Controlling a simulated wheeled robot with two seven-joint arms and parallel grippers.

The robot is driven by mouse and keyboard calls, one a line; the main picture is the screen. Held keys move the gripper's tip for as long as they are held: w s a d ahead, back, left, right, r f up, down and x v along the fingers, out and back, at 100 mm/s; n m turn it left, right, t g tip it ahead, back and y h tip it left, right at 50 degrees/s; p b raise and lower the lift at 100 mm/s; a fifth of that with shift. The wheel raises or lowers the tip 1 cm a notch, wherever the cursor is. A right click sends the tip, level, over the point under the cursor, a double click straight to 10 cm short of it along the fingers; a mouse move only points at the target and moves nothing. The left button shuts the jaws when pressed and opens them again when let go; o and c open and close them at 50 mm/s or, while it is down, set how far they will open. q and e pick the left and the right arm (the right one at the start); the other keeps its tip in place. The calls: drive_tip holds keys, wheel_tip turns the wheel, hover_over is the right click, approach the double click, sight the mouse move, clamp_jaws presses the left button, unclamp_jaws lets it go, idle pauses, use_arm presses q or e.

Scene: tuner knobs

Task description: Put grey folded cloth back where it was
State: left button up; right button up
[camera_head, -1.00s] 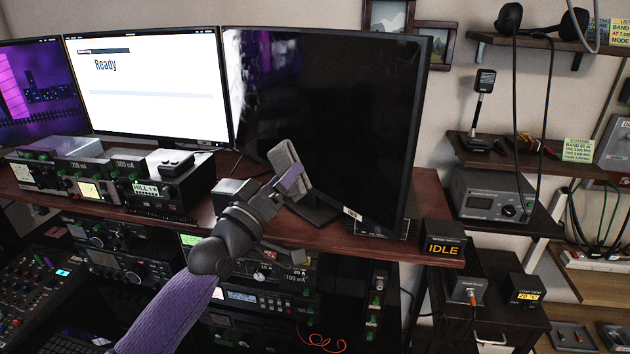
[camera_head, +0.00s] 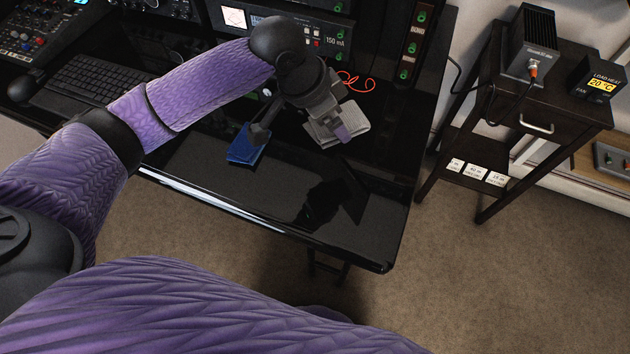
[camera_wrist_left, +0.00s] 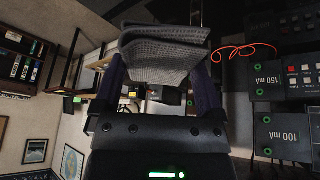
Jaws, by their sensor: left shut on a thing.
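The grey folded cloth (camera_head: 352,117) is between the fingers of my left gripper (camera_head: 336,124), above the glossy black desk (camera_head: 270,200). In the left wrist view the cloth (camera_wrist_left: 165,55) fills the space between the two purple fingers of the gripper (camera_wrist_left: 165,80), its folded layers showing. The gripper is shut on it. I cannot tell whether the cloth touches the desk top. My right gripper is not in view.
A blue item (camera_head: 245,146) lies on the desk just left of the cloth. A red wire (camera_head: 357,83) and radio units stand behind. A keyboard (camera_head: 95,88) is at the left. A dark side table (camera_head: 535,110) stands right, beyond a gap. The front desk area is clear.

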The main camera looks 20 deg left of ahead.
sight(325, 171)
use_arm(q)
drive_tip(key=s+f, duration=0.1)
drive_tip(key=a+f+b, duration=0.1)
drive_tip(key=f, duration=0.1)
drive_tip(key=shift+s+m+y, duration=0.3)
drive_tip(key=shift+s, duration=0.1)
wheel_tip(325, 171, down, 9)
drive_tip(key=b, duration=0.4)
drive_tip(key=shift+b, duration=0.3)
drive_tip(key=shift+f, duration=0.3)
drive_tip(key=shift+r, duration=0.2)
drive_tip(key=o, duration=0.8)
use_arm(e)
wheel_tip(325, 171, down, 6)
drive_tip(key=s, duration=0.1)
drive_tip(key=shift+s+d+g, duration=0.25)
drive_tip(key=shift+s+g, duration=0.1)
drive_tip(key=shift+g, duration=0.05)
use_arm(q)
drive_tip(key=shift+r+p, duration=0.3)
drive_tip(key=shift+r, duration=0.05)
drive_tip(key=shift+p+v, duration=3)
drive_tip(key=shift+v, duration=2.65)
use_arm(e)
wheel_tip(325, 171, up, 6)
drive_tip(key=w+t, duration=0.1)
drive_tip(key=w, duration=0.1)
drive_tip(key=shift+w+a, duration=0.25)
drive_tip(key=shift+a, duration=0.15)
